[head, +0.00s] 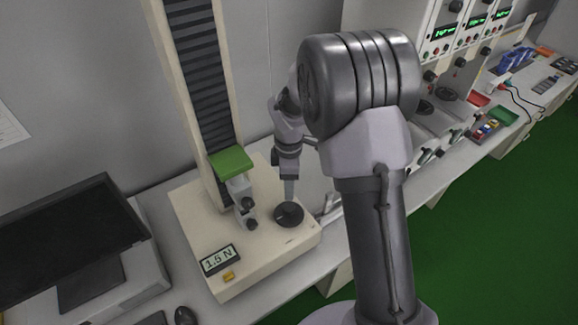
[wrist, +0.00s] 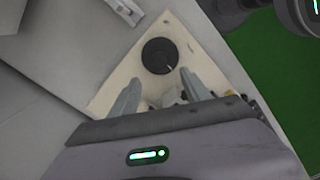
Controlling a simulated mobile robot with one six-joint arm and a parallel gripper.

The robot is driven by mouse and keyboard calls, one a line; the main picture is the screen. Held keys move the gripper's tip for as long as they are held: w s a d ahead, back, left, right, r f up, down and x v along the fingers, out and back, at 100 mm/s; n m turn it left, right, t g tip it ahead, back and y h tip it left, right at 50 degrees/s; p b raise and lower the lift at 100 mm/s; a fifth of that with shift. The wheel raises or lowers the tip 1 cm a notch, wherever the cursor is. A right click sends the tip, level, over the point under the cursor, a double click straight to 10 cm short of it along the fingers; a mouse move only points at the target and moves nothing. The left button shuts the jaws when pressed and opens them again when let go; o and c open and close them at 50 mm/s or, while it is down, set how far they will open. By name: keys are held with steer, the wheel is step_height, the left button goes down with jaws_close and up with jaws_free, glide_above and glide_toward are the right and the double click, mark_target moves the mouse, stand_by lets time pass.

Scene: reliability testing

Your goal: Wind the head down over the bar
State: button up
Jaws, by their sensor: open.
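The test stand has a cream base (head: 200,250), a tall column and a head with a green top (head: 231,161). Grey and black fixtures (head: 244,203) sit below the head; I cannot make out the bar among them or tell the gap above it. A round black knob (head: 289,215) lies flat on the base, right of the head. My gripper (head: 289,192) points down just above the knob. In the wrist view my open, empty fingers (wrist: 160,78) point toward the knob (wrist: 160,56), which shows beyond the fingertips with a light mark on it. Contact is not visible.
A display (head: 219,259) reads 1.5 N, with a yellow button (head: 229,276) beside it. A dark monitor (head: 70,240) stands at left. Instrument racks (head: 450,45) stand behind my arm at right. The green floor (head: 480,220) is clear.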

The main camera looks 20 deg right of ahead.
step_height(320, 180, up, 6)
steer(key=shift+f+p, duration=0.1)
steer(key=shift+p, duration=0.35)
steer(key=s+a+r+m+t+y+b, duration=0.1)
steer(key=s+r+m+t+b, duration=0.15)
steer(key=s+m+b, duration=0.3)
steer(key=s+a+r+m+t+b, duration=0.1)
steer(key=s+r+m+b, duration=0.3)
steer(key=s, duration=0.2)
steer(key=s+a+f+m+t+b, duration=0.1)
steer(key=s+m+b, duration=0.1)
steer(key=s+m, duration=0.3)
steer(key=s+a+f+m+t+y+b, duration=0.1)
steer(key=s+f+m+b, duration=0.1)
steer(key=s+m, duration=0.3)
steer(key=s+b, duration=0.1)
steer(key=s, duration=0.2)
steer(key=shift+a+f, duration=0.15)
steer(key=shift+a, duration=0.05)
